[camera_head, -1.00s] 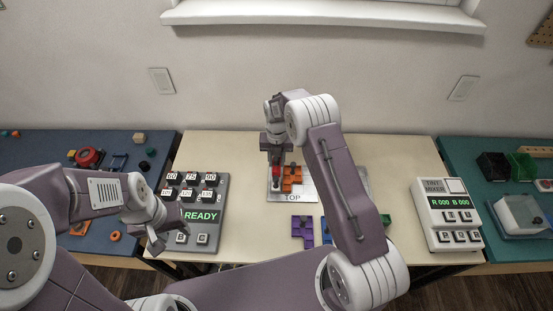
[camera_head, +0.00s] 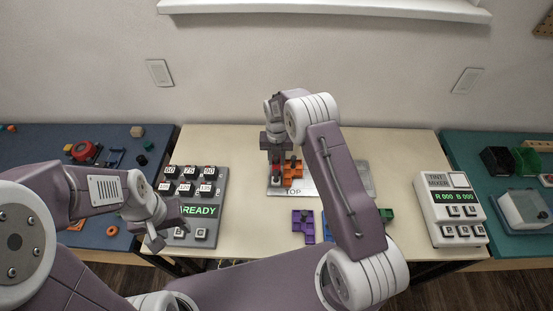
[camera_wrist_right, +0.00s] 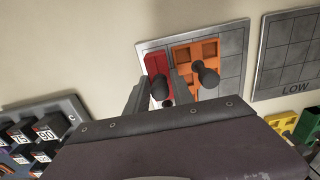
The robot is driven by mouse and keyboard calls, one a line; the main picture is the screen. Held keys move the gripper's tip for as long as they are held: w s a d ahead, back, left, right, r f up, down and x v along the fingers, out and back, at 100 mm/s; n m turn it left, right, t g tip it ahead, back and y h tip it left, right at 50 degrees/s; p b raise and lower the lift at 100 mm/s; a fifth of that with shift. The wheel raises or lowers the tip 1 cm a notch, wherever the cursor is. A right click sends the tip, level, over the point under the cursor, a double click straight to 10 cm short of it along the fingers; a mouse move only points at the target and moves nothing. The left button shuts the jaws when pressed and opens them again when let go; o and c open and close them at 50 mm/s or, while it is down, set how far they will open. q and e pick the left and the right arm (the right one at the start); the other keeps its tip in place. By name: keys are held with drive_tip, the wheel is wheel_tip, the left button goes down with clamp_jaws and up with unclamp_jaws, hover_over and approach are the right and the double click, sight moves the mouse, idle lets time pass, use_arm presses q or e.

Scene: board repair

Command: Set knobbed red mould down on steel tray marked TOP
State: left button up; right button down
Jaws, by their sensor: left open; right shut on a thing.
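The knobbed red mould (camera_wrist_right: 155,63) shows in the right wrist view with its dark knob between the fingers of my right gripper (camera_wrist_right: 160,88), which is shut on it. It is over the left part of the steel tray marked TOP (camera_wrist_right: 232,42), close beside an orange mould (camera_wrist_right: 203,50) with a dark knob. I cannot tell whether the red mould touches the tray. In the head view my right gripper (camera_head: 277,158) covers most of the red mould, above the TOP tray (camera_head: 305,191). My left gripper (camera_head: 168,230) is open and empty at the keypad's front left.
The tray marked LOW (camera_wrist_right: 285,65) lies to the right. Purple (camera_head: 303,222) and green (camera_head: 386,215) pieces lie in front of the trays. A keypad reading READY (camera_head: 193,185) stands left and a tint mixer (camera_head: 449,205) right. My right arm hides part of the table.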

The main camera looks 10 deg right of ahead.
drive_tip(key=shift+f, duration=0.2)
drive_tip(key=c, duration=1)
unclamp_jaws()
wheel_tip(320, 180, up, 9)
drive_tip(key=shift+r+b, duration=0.1)
drive_tip(key=shift+b, duration=0.2)
